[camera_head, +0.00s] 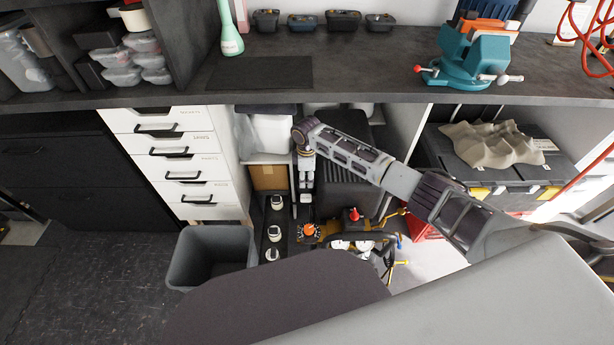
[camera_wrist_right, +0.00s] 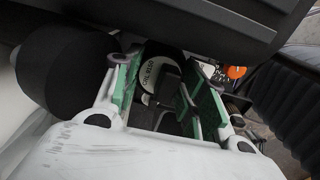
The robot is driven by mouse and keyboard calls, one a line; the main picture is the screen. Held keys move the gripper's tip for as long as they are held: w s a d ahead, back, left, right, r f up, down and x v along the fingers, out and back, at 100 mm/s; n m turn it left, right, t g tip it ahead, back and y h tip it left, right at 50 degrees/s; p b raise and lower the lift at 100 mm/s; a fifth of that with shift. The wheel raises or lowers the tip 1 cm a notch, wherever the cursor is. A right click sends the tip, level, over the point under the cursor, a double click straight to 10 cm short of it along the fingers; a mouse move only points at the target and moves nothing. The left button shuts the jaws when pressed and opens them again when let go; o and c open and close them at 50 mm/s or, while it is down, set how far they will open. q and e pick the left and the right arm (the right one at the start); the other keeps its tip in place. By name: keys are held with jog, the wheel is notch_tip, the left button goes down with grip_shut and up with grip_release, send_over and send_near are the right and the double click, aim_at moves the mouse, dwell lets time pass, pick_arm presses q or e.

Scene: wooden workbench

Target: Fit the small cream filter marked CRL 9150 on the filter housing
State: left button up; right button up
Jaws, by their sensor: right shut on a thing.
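My right gripper (camera_head: 306,198) points down among the equipment below the bench. In the right wrist view its green-padded fingers (camera_wrist_right: 165,92) are shut on a cream filter (camera_wrist_right: 149,78) with a dark top and small printing, which I cannot read for certain. In the head view, several similar pale filters (camera_head: 275,234) stand in a row on a dark surface left of the gripper. An orange knob with a dark scale (camera_head: 310,230) and a red knob (camera_head: 353,215) sit on machinery near the gripper. I cannot tell which part there is the filter housing. My left gripper is out of view.
A grey bin (camera_head: 211,257) stands left of the filter row. White drawers (camera_head: 178,165) and a dark case (camera_head: 343,165) flank the gripper. The workbench (camera_head: 150,97) overhangs above, with a teal vise (camera_head: 470,62). A dark body lies close above the fingers in the wrist view.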

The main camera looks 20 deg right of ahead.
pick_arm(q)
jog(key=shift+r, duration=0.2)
pick_arm(e)
jog(key=shift+s+a+f, duration=0.1)
jog(key=shift+s+f, duration=0.25)
jog(key=shift+f, duration=0.4)
jog(key=shift+s+a+f, duration=0.1)
jog(key=shift+s+f, duration=0.25)
jog(key=shift+f, duration=0.35)
jog(key=o, duration=1.3)
jog(key=shift+w+a+f, duration=0.15)
jog(key=shift+w+f, duration=0.35)
jog(key=shift+w, duration=0.15)
jog(key=shift+p, duration=0.3)
jog(key=shift+s+r, duration=0.1)
jog(key=shift+r, duration=0.3)
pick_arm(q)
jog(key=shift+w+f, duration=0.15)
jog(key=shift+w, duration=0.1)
pick_arm(e)
jog(key=shift+d, duration=0.25)
